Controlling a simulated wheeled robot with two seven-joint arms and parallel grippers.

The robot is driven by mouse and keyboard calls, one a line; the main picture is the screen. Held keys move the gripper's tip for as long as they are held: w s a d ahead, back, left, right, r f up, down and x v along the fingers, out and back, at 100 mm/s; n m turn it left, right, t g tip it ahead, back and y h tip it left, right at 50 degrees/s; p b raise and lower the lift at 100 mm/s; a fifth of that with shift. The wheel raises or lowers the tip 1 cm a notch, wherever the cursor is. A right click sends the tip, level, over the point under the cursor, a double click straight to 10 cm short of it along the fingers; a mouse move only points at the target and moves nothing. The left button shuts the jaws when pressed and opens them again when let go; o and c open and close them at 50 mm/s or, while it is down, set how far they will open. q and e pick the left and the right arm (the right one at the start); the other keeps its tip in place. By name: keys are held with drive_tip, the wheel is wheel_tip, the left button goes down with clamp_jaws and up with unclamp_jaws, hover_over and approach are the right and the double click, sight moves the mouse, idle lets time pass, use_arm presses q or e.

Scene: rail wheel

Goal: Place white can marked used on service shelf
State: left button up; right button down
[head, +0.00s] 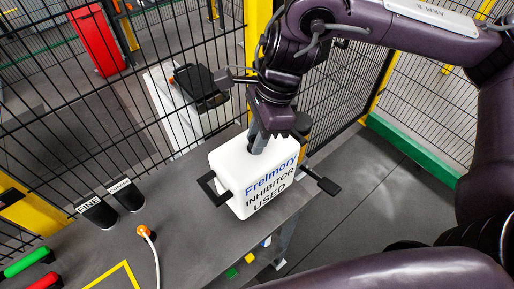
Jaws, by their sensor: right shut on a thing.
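The white can (243,186) is a boxy container with blue and black print reading "Frelmory INHIBITOR USED". It stands near the right end of the grey shelf (189,214), with black handles at its sides. My right gripper (257,146) reaches down onto its top from above and is shut there; the part it grips is hidden by the fingers. Whether the can's base touches the surface is hard to tell. My left gripper is not in view.
Two dark cups (97,211) with white labels, one reading "FINE", stand left on the shelf. An orange-tipped cable (143,231), a yellow outline (115,278) and green and red handles (27,262) are nearby. Black mesh fencing (150,60) rises behind. Open floor lies right of the shelf.

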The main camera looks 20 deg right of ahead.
drive_tip(key=shift+f, duration=2.2)
drive_tip(key=c, duration=1.2)
unclamp_jaws()
drive_tip(key=shift+f, duration=0.1)
drive_tip(key=shift+c, duration=0.2)
